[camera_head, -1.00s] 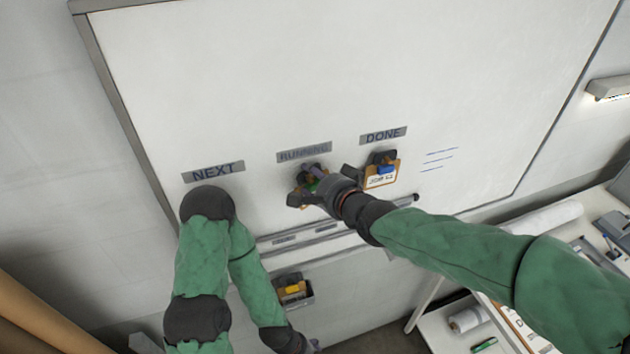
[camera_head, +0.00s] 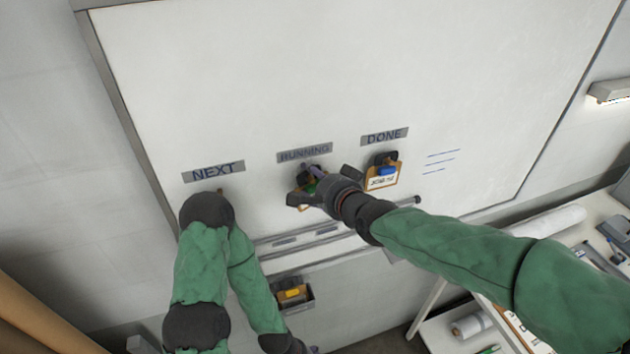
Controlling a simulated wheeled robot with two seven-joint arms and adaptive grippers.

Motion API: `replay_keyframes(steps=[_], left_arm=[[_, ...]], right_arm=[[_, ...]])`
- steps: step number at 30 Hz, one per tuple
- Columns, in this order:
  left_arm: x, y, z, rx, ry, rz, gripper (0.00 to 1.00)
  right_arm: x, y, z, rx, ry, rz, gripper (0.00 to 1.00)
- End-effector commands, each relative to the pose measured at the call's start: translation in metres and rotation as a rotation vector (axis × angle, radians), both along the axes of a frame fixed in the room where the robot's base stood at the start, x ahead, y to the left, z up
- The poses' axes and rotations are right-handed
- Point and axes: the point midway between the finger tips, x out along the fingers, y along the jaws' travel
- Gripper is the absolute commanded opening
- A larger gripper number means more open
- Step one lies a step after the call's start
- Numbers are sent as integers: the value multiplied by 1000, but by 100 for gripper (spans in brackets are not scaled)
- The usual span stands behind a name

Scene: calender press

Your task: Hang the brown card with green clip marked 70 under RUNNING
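The RUNNING label (camera_head: 305,153) is on the whiteboard between the NEXT label (camera_head: 213,171) and the DONE label (camera_head: 384,137). My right gripper (camera_head: 308,186) is at the board just below RUNNING. A card with a green clip (camera_head: 310,188) shows in small part between its fingers; the rest is hidden by the gripper, and its number cannot be read. I cannot tell whether the fingers press on it. My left arm hangs in front of the board below NEXT, and its gripper is out of clear sight at the bottom.
A brown card with a blue clip (camera_head: 383,176) hangs under DONE, close right of my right gripper. A small holder with a yellow-clipped card (camera_head: 292,294) is below the board's ledge. A cluttered table (camera_head: 440,330) stands at the right.

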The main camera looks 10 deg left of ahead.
Motion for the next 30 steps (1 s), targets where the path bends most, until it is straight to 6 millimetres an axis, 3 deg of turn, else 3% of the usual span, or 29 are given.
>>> replay_keyframes(steps=[16,30], left_arm=[[0,0,0,0,0,0,79],[0,0,0,0,0,0,79]], right_arm=[[-6,-6,4,1,-1,0,79],[-58,-55,31,2,-3,-1,79]])
